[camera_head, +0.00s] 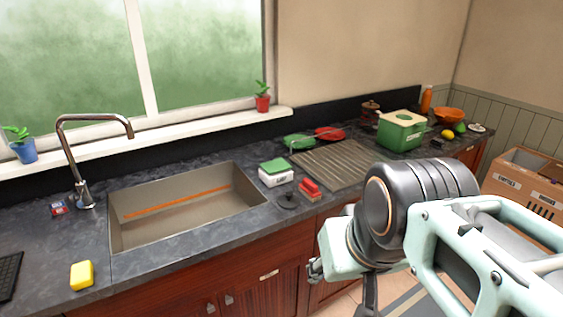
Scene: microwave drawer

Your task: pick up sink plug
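A small dark round piece that looks like the sink plug (287,202) lies on the counter, just right of the sink's front right corner. The sink (240,206) is a grey rectangular basin with an orange-brown streak inside. My arm reaches in from the lower right, and its pale green and black wrist is right of and nearer than the plug, apart from it. A dark part under the wrist, perhaps of my gripper (370,294), shows at the bottom edge. Its fingertips cannot be made out, and I see nothing held.
A red brush-like item (310,190) and a white box with a green top (275,174) stand close to the plug. A drying rack (338,163) and green bin (401,131) are farther right. A tall tap (75,150) and yellow sponge (82,275) are left.

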